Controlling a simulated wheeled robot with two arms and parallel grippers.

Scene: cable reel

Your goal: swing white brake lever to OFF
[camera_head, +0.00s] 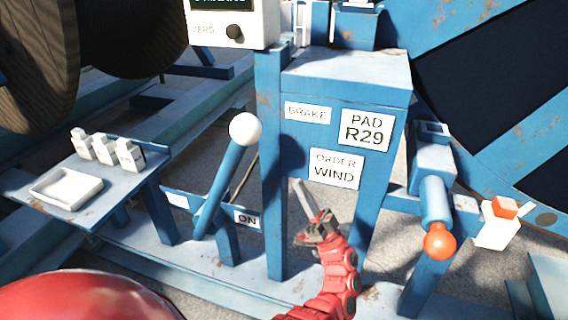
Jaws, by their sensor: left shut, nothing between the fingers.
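The brake lever has a white ball knob (245,129) on a blue shaft (222,187). It leans up and to the right from its lower pivot area, left of the blue post. An ON label (247,219) is right of the shaft's lower part. Another small label (177,200) is left of it, too small to read. My left gripper (299,186) is shut and empty, in front of the blue cabinet below the ORDER WIND sign, right of and below the knob, not touching the lever. My right gripper is not in view.
The blue cabinet (345,75) bears BRAKE, PAD R29 and ORDER WIND signs. An orange-knobbed handle (439,240) is at right. A shelf at left holds a white tray (66,188) and several small white blocks (104,149). A blue upright post (271,170) stands between lever and gripper in the picture.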

